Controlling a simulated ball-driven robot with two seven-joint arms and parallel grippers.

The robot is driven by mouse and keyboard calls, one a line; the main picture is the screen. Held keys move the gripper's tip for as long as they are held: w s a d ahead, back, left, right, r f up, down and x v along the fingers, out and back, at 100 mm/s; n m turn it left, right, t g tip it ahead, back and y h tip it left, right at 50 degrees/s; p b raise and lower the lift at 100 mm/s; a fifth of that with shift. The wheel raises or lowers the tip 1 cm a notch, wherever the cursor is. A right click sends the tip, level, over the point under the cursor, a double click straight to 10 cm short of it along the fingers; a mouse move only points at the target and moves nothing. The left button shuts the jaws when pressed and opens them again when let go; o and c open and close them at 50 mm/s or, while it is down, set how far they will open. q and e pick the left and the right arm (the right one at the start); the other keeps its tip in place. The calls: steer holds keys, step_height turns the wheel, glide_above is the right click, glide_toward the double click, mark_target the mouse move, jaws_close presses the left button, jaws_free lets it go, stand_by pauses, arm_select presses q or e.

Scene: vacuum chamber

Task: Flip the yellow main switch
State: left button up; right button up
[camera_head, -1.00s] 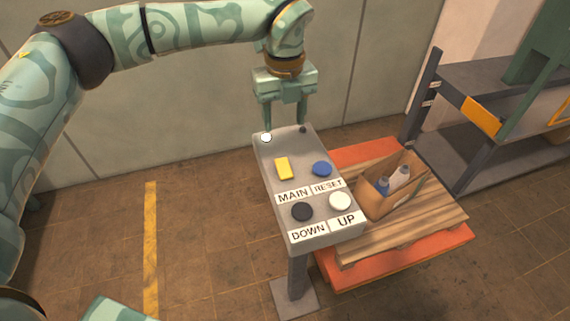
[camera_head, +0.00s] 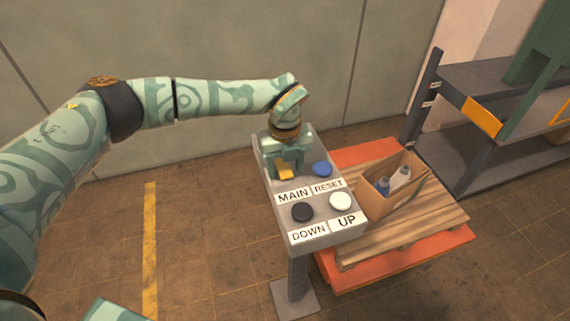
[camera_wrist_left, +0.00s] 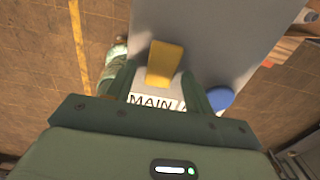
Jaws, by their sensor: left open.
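The yellow main switch (camera_head: 285,174) is on the sloped top of a grey control box (camera_head: 318,243), above the MAIN label (camera_head: 293,196). My left gripper (camera_head: 286,174) is open over the box, with its fingers on either side of the switch and its body hiding the switch's upper part. In the left wrist view the switch (camera_wrist_left: 165,63) stands between and beyond the open fingers (camera_wrist_left: 160,88). I cannot tell whether a finger touches it. My right gripper is not in view.
A blue RESET button (camera_head: 322,169) sits right beside the left gripper. A black DOWN button (camera_head: 302,212) and a white UP button (camera_head: 340,201) are lower on the box. A pallet (camera_head: 400,236) with a cardboard box (camera_head: 378,201) of bottles stands to the right.

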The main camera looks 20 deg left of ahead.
arm_select(q)
steer(key=c, duration=1)
steer(key=shift+w+a+f+g+h+b, duration=0.1)
steer(key=shift+w+a+g+h+b, duration=0.1)
steer(key=shift+g+h+b, duration=0.35)
steer(key=shift+w+f+g+h+b, duration=0.2)
steer(key=shift+g+h+b, duration=0.25)
steer(key=shift+g+b, duration=0.4)
steer(key=shift+a+r+g, duration=0.1)
steer(key=shift+r+g, duration=0.05)
steer(key=shift+g, duration=0.15)
steer(key=shift+r+h+b, duration=0.15)
steer(key=shift+h+b, duration=0.15)
steer(key=shift+r, duration=0.1)
steer(key=o, duration=1)
steer(key=shift+r, duration=0.1)
